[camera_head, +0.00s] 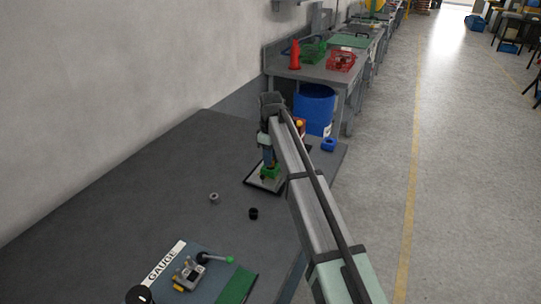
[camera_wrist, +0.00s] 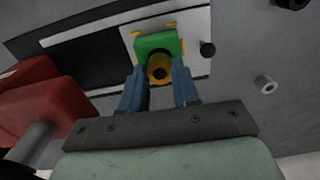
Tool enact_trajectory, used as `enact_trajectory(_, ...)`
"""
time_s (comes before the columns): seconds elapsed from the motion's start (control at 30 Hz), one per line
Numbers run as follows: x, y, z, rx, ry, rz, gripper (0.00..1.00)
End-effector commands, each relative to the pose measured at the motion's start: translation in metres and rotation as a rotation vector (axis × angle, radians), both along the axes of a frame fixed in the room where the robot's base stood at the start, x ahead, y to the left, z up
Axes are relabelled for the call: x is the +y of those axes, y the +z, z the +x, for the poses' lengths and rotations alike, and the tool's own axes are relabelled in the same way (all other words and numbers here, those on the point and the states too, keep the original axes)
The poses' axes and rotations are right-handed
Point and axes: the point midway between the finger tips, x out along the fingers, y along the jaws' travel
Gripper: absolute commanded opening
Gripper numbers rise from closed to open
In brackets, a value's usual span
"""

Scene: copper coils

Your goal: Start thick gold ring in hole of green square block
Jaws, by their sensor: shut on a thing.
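The green square block (camera_wrist: 158,42) stands on a white plate with a dark edge, with small yellow parts at its sides. It also shows in the head view (camera_head: 270,173), below my gripper. My gripper (camera_wrist: 159,72) has its blue fingers closed on either side of the thick gold ring (camera_wrist: 167,72). The ring is in front of the block's face in the wrist view and overlaps its lower edge. I cannot tell whether the ring touches the block or enters its hole. The block's hole is hidden behind the ring. In the head view the ring cannot be made out.
A grey ring (camera_head: 213,197) and a black ring (camera_head: 253,213) lie on the dark table left of and below the plate. A blue ring (camera_head: 328,144) lies near the far right edge. A gauge board (camera_head: 222,258) is at the front. A red object (camera_wrist: 40,107) shows left of my fingers.

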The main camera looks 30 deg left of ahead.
Motion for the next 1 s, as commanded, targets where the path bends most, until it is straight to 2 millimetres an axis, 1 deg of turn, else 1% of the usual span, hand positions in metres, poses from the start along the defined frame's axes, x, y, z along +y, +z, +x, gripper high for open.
enact_trajectory(0.3,0.0,-0.0058,0.0,0.0,0.0,0.0,0.0)
enact_trajectory(1.0,0.0,-0.0092,0.0,0.0,0.0,0.0,0.0)
